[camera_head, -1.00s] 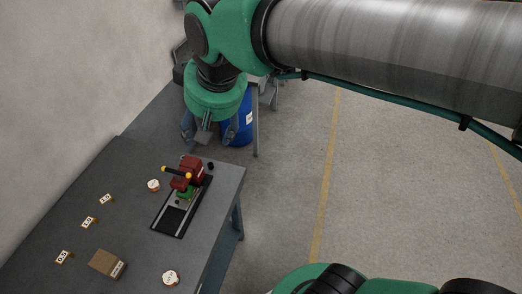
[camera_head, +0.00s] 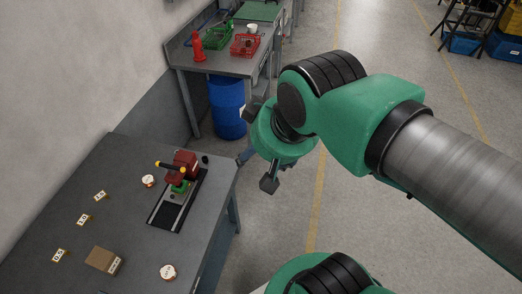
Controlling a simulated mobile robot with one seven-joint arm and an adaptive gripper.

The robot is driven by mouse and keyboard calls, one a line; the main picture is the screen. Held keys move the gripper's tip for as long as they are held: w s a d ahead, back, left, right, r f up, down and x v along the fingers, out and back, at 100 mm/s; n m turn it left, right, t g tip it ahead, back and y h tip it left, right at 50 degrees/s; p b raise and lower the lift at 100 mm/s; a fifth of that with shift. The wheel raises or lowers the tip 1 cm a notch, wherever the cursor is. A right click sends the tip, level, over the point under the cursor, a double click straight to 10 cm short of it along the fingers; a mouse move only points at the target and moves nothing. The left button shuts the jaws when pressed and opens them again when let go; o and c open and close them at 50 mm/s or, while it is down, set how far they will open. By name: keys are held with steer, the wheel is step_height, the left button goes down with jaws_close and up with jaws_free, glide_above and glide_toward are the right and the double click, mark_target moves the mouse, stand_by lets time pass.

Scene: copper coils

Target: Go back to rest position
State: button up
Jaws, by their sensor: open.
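My gripper (camera_head: 258,170) hangs under the green wrist in the middle of the view, over the floor just right of the near table. It is open, and nothing shows between its fingers. One finger partly overlaps the blue barrel's edge region. My arm reaches in from the right side, with its green joint and grey tube well above the floor.
The near grey table (camera_head: 135,165) carries a red and green press (camera_head: 182,170), a cardboard box (camera_head: 103,260), two coils (camera_head: 148,181) (camera_head: 167,272) and number tags. Behind stand a blue barrel (camera_head: 227,106) and a table with red and green baskets.

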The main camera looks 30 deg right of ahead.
step_height(320, 180, down, 9)
steer(key=b, duration=0.9)
